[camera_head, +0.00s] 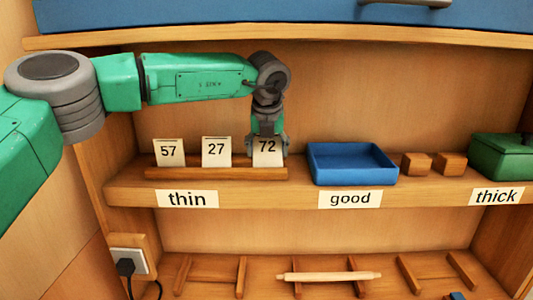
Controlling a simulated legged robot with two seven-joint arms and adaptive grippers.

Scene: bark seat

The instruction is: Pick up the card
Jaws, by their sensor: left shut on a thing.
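Three white cards stand upright in a wooden rack (215,173) on the shelf above the "thin" label. They read 57 (169,153), 27 (216,152) and 72 (267,154), from left to right. My left gripper (267,145) points down from above and is shut on the 72 card, with a finger at each side of it. The card's lower edge is at the rack, and I cannot tell whether it is lifted clear. My right gripper is not in view.
A blue tray (352,178) stands right of the rack above the "good" label. Two wooden blocks (432,164) and a green box (502,158) stand farther right. The upper shelf edge (420,35) is above my arm. A rolling pin (328,277) lies on the lower shelf.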

